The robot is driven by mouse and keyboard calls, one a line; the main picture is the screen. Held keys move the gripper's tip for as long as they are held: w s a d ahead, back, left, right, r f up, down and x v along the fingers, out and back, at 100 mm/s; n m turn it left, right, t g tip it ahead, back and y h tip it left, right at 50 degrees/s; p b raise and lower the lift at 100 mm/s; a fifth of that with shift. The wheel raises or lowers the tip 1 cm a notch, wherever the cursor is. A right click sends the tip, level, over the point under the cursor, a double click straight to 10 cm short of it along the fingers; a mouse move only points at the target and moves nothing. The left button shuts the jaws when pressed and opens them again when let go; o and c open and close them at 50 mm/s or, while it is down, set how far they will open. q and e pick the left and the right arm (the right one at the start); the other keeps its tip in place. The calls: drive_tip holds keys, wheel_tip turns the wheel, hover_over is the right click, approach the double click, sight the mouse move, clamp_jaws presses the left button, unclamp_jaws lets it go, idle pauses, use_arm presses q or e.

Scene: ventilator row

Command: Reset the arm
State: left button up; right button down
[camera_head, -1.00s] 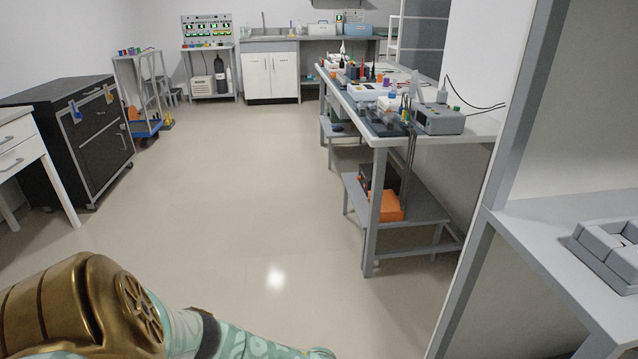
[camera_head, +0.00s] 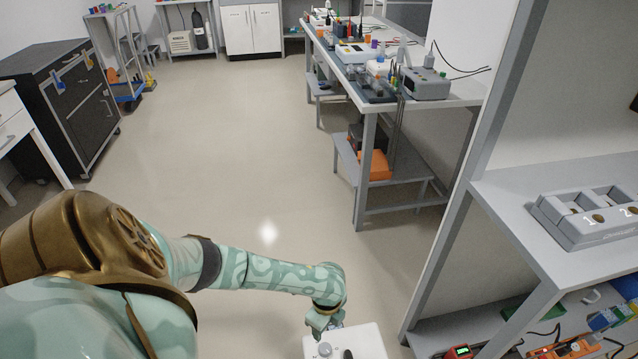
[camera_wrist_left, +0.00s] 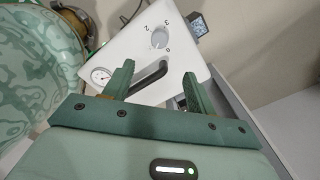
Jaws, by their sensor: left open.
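My left arm comes in from the left in the head view and ends at my left gripper (camera_wrist_left: 160,74), whose fingers show in the left wrist view. The fingers are open and apart. Beyond them is a white panel (camera_wrist_left: 188,62), which also shows at the bottom of the head view (camera_head: 368,342). It carries a grey numbered knob (camera_wrist_left: 159,39), a round gauge (camera_wrist_left: 100,76) and a black handle (camera_wrist_left: 149,80). The handle lies across the gap between the fingers in the picture; I cannot tell whether they touch it. My right gripper is not in view.
A grey shelf unit on the right holds a numbered two-slot tray (camera_head: 584,232), with devices and cables on its lower shelf (camera_head: 450,338). A long bench (camera_head: 455,98) stands behind, a black cabinet (camera_head: 62,110) at left. The floor between is clear.

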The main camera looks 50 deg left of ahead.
use_arm(q)
drive_tip(key=shift+r, duration=0.75)
